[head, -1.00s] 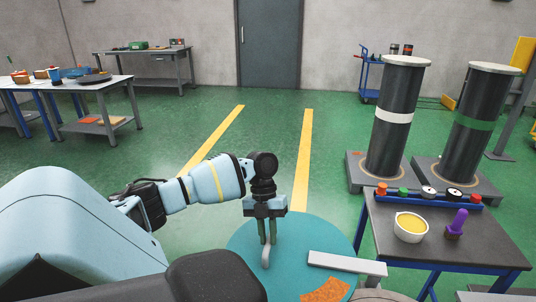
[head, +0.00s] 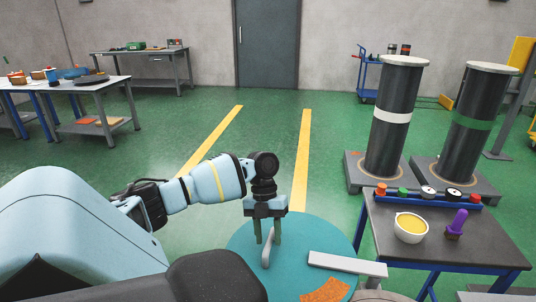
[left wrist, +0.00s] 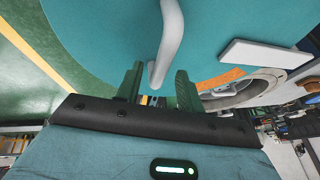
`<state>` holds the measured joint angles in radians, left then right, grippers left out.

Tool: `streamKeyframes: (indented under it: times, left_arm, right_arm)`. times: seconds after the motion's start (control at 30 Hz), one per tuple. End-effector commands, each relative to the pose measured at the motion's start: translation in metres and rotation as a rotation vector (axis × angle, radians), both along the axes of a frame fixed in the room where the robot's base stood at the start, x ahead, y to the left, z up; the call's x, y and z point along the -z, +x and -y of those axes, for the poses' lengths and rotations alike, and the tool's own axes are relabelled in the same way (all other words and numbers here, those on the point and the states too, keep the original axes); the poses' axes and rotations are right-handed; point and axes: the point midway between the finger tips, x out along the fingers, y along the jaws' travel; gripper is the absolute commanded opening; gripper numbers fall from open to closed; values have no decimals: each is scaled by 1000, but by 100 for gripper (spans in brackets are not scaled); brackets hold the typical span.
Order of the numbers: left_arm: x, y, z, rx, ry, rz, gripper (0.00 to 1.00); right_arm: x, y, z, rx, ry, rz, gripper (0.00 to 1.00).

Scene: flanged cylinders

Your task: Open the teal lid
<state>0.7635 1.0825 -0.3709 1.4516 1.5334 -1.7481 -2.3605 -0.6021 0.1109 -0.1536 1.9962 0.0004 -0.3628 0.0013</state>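The teal lid (head: 300,238) is a wide round disc at the bottom middle of the head view, and it fills much of the left wrist view (left wrist: 110,30). A grey bar handle (head: 267,250) stands on it. My left gripper (head: 268,240) is above the lid with its fingers apart, one on each side of the handle. In the left wrist view the handle (left wrist: 168,45) runs to the gap between the two fingertips (left wrist: 158,75). A grey metal flange (left wrist: 250,92) shows beside the lid's edge. My right gripper is not in view.
A pale bar (head: 347,263) and an orange patch (head: 325,291) are at the lid's right side. A dark side table (head: 480,245) with a yellow-filled bowl (head: 410,228) and a purple-handled tool (head: 456,224) stands at right. Two tall dark cylinders (head: 395,145) stand behind it.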

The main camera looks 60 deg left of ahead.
Motion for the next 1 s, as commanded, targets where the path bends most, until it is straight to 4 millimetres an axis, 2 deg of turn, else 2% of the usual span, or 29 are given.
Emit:
streamKeyframes:
  times: [0.27, 0.7, 1.0]
  left_arm:
    - [-8, 2, -4, 0, 1, 1, 38]
    - [-64, 13, -27, -1, 0, 1, 38]
    - [-71, 13, -30, 0, 0, 0, 38]
  right_arm:
    - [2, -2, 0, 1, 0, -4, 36]
    - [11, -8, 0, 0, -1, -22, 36]
    - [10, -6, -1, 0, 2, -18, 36]
